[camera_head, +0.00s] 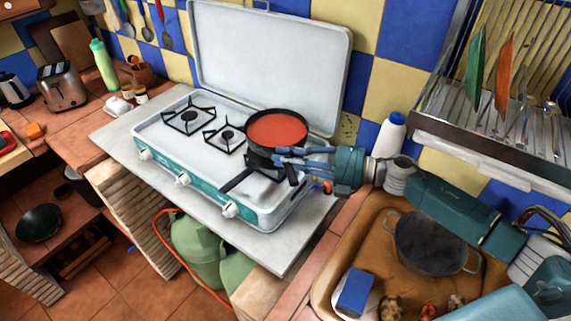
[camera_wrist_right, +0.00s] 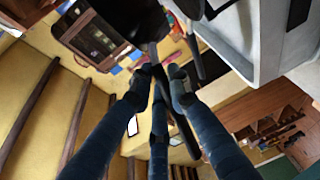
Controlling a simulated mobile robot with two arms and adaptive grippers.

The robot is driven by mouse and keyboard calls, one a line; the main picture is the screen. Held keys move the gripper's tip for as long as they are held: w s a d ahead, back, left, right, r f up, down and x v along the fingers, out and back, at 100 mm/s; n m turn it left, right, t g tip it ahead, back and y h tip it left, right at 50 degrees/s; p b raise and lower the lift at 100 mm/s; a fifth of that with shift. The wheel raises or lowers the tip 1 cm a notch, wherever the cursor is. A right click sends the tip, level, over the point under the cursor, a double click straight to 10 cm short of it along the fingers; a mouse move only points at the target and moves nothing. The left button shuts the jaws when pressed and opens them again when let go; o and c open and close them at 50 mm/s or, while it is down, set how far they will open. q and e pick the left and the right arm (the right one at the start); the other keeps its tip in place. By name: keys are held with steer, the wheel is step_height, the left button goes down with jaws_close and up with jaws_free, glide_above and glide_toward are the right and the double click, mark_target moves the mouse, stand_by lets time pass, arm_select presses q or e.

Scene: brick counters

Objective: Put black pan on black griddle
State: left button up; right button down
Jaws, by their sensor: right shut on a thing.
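The black pan (camera_head: 277,130), its inside filled with red, is at the right side of the camping stove. It is over the right burner, and I cannot tell whether it rests there. Black burner grates (camera_head: 188,118) show at the left and middle of the stove. A black handle (camera_head: 237,179) sticks out to the lower left below the pan. My right gripper (camera_head: 283,160) comes in from the right at the pan's near side. In the wrist view its blue fingers (camera_wrist_right: 160,85) are closed around a dark bar-like handle (camera_wrist_right: 182,128). My left gripper is not in view.
The open stove lid (camera_head: 270,60) stands behind the pan. A white bottle (camera_head: 390,135) and a dish rack (camera_head: 490,95) are to the right. A dark pot (camera_head: 436,241) sits in the sink below my right arm. The counter slab's left end (camera_head: 112,130) is clear.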

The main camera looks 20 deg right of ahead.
step_height(320, 180, down, 3)
steer(key=shift+r, duration=0.2)
steer(key=shift+f, duration=0.15)
steer(key=c, duration=1.6)
jaws_free()
steer(key=shift+f, duration=0.1)
steer(key=shift+c, duration=0.2)
steer(key=shift+s, duration=0.1)
steer(key=shift+s+d, duration=0.1)
steer(key=shift+d, duration=0.15)
steer(key=b+v, duration=0.3)
steer(key=v, duration=0.8)
steer(key=shift+s, duration=0.15)
